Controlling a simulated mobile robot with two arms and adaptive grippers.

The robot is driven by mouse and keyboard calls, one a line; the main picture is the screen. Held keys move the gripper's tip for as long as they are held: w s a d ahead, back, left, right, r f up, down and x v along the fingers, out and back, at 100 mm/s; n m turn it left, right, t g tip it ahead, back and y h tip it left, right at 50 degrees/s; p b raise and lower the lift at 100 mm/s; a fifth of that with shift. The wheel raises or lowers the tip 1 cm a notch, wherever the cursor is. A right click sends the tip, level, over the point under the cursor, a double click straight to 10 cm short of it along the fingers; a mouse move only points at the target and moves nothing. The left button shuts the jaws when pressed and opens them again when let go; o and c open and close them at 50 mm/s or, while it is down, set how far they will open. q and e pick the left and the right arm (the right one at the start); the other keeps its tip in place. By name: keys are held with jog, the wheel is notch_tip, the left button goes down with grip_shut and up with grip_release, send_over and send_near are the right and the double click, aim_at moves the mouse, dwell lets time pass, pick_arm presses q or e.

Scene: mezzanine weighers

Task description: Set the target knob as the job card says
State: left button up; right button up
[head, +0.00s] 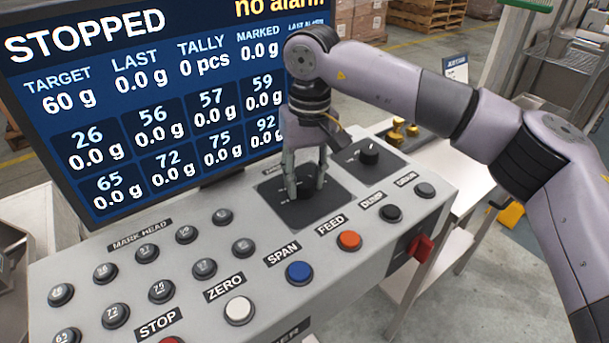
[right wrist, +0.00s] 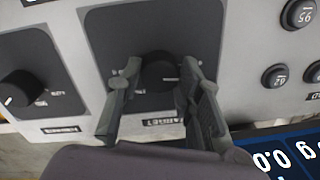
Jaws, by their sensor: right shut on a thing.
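The target knob (right wrist: 160,72) is a round black knob with a white pointer line, on a dark square plate (right wrist: 112,42). Its label reads upside down in the right wrist view. My right gripper (head: 305,190) points down over the panel, shut on the knob with one finger on each side; it also shows in the right wrist view (right wrist: 158,82). The fingers partly hide the knob in the head view. The screen (head: 120,100) reads STOPPED, no alarm, target 60 g. A white card (head: 456,72) stands behind the arm, its text too small to read. My left gripper is out of view.
A second black knob (head: 369,152) sits to the right of the target knob. A red switch (head: 420,248) is on the console's right side. Orange feed (head: 349,240), blue span (head: 299,272) and white zero (head: 239,310) buttons sit in front, with several grey buttons to the left.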

aim_at(307, 181)
jog(key=shift+n, duration=0.9)
jog(key=o, duration=1.2)
jog(key=shift+c, duration=0.2)
jog(key=shift+r, duration=0.1)
notch_tip(307, 181, up, 12)
jog(key=shift+w+d, duration=0.15)
jog(key=shift+d, duration=0.1)
